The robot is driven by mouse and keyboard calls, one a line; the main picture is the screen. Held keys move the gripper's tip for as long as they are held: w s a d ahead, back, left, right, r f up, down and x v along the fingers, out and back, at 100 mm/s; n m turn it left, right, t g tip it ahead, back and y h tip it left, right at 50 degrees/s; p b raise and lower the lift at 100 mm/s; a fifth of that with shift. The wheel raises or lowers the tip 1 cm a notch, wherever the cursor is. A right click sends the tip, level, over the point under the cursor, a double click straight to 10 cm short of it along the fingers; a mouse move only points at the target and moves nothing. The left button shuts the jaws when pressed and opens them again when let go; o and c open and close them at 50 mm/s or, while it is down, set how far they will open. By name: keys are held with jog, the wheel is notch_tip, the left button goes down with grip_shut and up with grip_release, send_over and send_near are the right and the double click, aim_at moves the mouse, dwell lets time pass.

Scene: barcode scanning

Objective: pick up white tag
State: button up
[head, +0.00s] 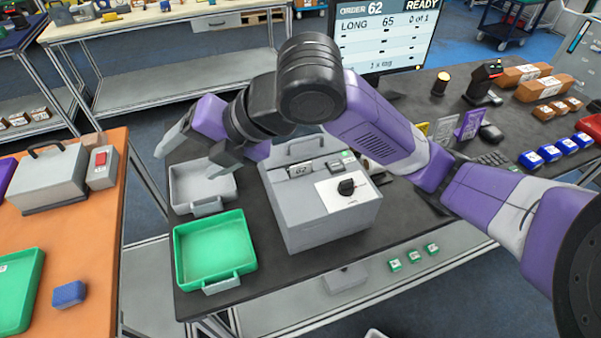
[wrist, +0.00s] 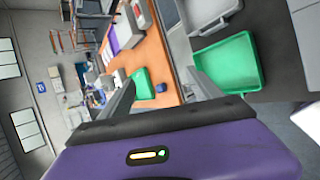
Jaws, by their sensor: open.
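A pale, whitish tag (head: 444,129) stands on the dark table behind my arm in the head view, between a yellow tag (head: 421,131) and a purple tag (head: 470,123). It is small and its lower part is hard to make out. My gripper (head: 197,160) is open and empty, above the grey tray at the left end of the table, far left of the tags. In the wrist view my gripper (wrist: 160,78) shows two spread fingers with nothing between them. I do not make out the pale tag in the wrist view.
A grey machine with a black knob (head: 303,203) stands mid-table. A grey tray (head: 201,184) and a green tray (head: 216,248) lie left of it. A monitor (head: 388,38), a black scanner (head: 483,82) and several boxes are at the back right. An orange table (head: 70,235) is at left.

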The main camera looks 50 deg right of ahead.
jog(key=s+d+f+n+g+h, duration=0.2)
jog(key=s+d+f+g+h, duration=0.15)
jog(key=d, duration=0.55)
jog(key=n+g+h, duration=0.1)
jog(key=g+h, duration=0.1)
jog(key=h, duration=0.1)
send_near(301, 165)
jog(key=p+x, duration=0.2)
jog(key=x, duration=0.6)
jog(key=shift+f, duration=0.1)
grip_shut()
